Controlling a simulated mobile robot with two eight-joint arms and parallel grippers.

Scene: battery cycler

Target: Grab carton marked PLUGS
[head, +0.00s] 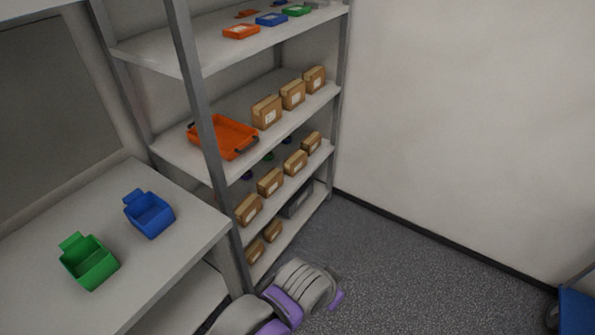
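Several brown cartons with white labels stand on the metal shelf rack. The label print is too small to read, so I cannot tell which one is marked PLUGS. On the middle shelf are a front carton (267,112), a second carton (292,95) and a far carton (314,79). A row on the shelf below includes a near carton (248,210) and a carton (270,182) behind it. Two more cartons, one of them a carton (272,230), sit on the lowest shelf. A grey and purple part of my arm shows at the bottom centre. Neither gripper can be made out.
An orange tray (222,138) lies left of the middle-shelf cartons. A table (183,251) with a green bin (89,262) and a blue bin (149,214) stands at left, close to the rack post (199,95). Grey floor (420,265) is clear at right, before a blue object (576,311).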

